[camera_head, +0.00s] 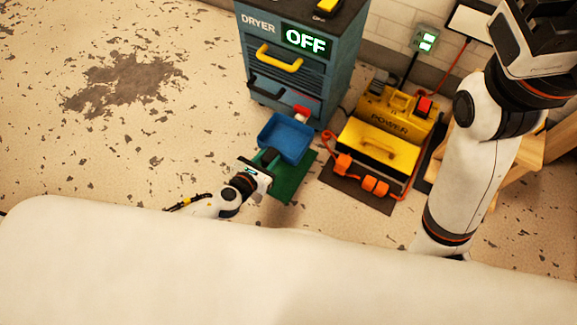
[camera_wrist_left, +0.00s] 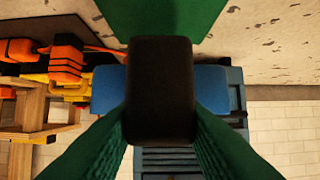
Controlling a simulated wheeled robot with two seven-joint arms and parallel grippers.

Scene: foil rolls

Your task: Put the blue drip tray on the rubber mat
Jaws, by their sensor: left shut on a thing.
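The blue drip tray (camera_head: 284,138) is an open shallow box with a black handle (camera_wrist_left: 160,90) on its near side. My left gripper (camera_head: 268,158) is shut on that handle. In the left wrist view the handle sits between the green fingers and hides the middle of the blue tray (camera_wrist_left: 107,90). The green rubber mat (camera_head: 293,184) lies on the floor below and nearer than the tray; it also shows in the left wrist view (camera_wrist_left: 165,18). The tray overlaps the mat's far part in the head view. I cannot tell the gap between them. My right gripper's fingers are not visible.
The blue dryer cabinet (camera_head: 292,72), reading OFF, stands just behind the tray. A yellow power unit (camera_head: 388,125) and a yellow box with orange parts stand right of the mat on a dark mat (camera_head: 352,192). A wooden stand (camera_head: 527,160) is farther right. The floor at left is clear.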

